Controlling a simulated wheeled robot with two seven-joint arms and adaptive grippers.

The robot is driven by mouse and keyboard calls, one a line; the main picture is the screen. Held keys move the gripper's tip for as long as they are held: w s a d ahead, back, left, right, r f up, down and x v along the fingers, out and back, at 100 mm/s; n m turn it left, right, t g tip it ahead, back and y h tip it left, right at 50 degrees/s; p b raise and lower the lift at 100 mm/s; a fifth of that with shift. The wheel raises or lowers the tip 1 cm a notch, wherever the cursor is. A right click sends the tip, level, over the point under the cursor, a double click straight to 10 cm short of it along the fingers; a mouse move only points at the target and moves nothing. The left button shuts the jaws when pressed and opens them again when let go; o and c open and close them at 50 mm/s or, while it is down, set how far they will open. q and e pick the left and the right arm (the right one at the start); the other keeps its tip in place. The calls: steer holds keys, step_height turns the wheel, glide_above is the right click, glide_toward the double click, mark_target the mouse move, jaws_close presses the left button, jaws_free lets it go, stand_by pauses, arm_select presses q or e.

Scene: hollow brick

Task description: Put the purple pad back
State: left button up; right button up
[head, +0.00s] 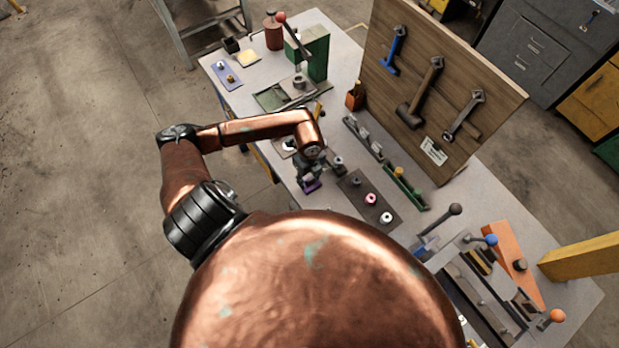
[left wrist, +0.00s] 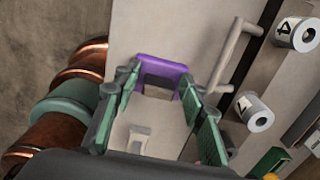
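The purple pad (left wrist: 163,70) shows in the left wrist view as a purple U-shaped edge between my left fingertips. In the head view it is a small purple patch (head: 311,186) at the tip of my left gripper (head: 310,176), over the near left part of the workbench. In the wrist view the green-lined fingers of my left gripper (left wrist: 162,80) stand apart, their tips against the two sides of the pad. They look closed on it; its underside is hidden. My right gripper is in neither view.
A dark plate (head: 352,190) with several small round pieces lies just right of the gripper. Narrow racks (head: 404,186) stand behind it. An upright wooden tool board (head: 440,90) rises at the back. Levers (head: 455,210) stand at the front right.

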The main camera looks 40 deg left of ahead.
arm_select(q)
steer(key=shift+r, duration=0.1)
steer(key=shift+r, duration=0.25)
step_height(320, 180, up, 12)
steer(key=shift+f+b, duration=0.2)
steer(key=shift+b, duration=0.5)
steer(key=shift+d, duration=0.1)
